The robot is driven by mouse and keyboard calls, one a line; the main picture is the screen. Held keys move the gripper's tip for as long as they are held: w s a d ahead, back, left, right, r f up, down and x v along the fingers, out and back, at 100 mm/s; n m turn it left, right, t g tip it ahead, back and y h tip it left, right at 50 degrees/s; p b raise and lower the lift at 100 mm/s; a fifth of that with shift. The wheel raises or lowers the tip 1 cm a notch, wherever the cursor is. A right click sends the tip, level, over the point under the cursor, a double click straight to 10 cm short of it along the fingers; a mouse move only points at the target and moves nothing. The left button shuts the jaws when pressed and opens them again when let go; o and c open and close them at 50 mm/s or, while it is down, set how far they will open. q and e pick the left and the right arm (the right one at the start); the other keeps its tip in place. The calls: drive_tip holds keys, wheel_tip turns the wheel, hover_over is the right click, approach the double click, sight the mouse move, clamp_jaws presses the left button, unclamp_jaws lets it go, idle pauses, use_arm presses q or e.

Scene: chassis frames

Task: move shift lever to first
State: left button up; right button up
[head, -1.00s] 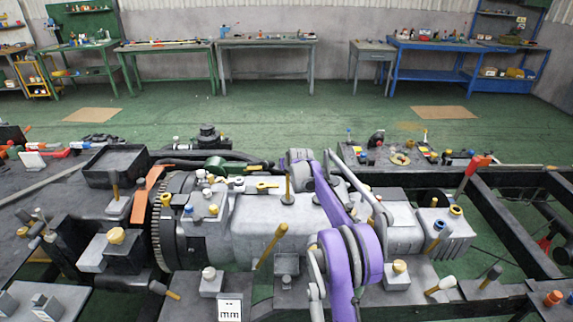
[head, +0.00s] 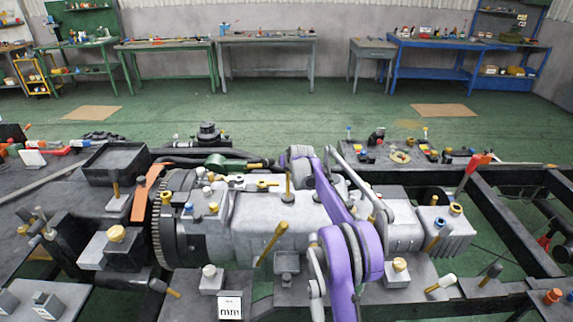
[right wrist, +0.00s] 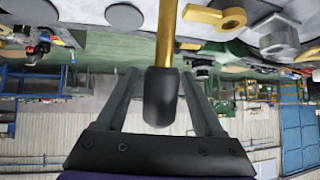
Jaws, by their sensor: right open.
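A brass lever rod with a black knob (right wrist: 160,95) stands between the two dark fingers of my right gripper (right wrist: 158,73) in the right wrist view. The fingers are apart, with a gap on each side of the knob. In the head view my purple right arm reaches over the grey gearbox (head: 262,222), and my right gripper (head: 297,154) is at its far side. A thin brass rod (head: 288,184) stands just below it there; the knob end is hidden by the gripper. My left gripper is not in view.
A longer tilted brass rod (head: 272,244) stands on the near side of the gearbox. A toothed flywheel (head: 157,228) is at its left. A red-topped lever (head: 468,175) stands on the right. Black frame rails (head: 515,222) with open gaps lie at right.

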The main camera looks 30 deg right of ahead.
drive_tip(key=b+v, duration=0.1)
drive_tip(key=v, duration=0.9)
drive_tip(key=shift+s+r, duration=0.15)
drive_tip(key=shift+s, duration=0.05)
drive_tip(key=s+a+n+g+y, duration=0.2)
drive_tip(key=s+a, duration=1.5)
drive_tip(key=a, duration=0.1)
drive_tip(key=s+a+f+n, duration=0.1)
drive_tip(key=s+a+f, duration=0.2)
drive_tip(key=s, duration=0.5)
drive_tip(key=s+a+f+g, duration=0.1)
drive_tip(key=s+a+f, duration=0.3)
drive_tip(key=s, duration=0.4)
drive_tip(key=s+a+f+n+g+y, duration=0.1)
drive_tip(key=s+a+f, duration=0.2)
drive_tip(key=s, duration=0.5)
drive_tip(key=shift+s+a+f+n, duration=0.2)
drive_tip(key=shift+s+f+n, duration=0.1)
drive_tip(key=shift+f, duration=0.4)
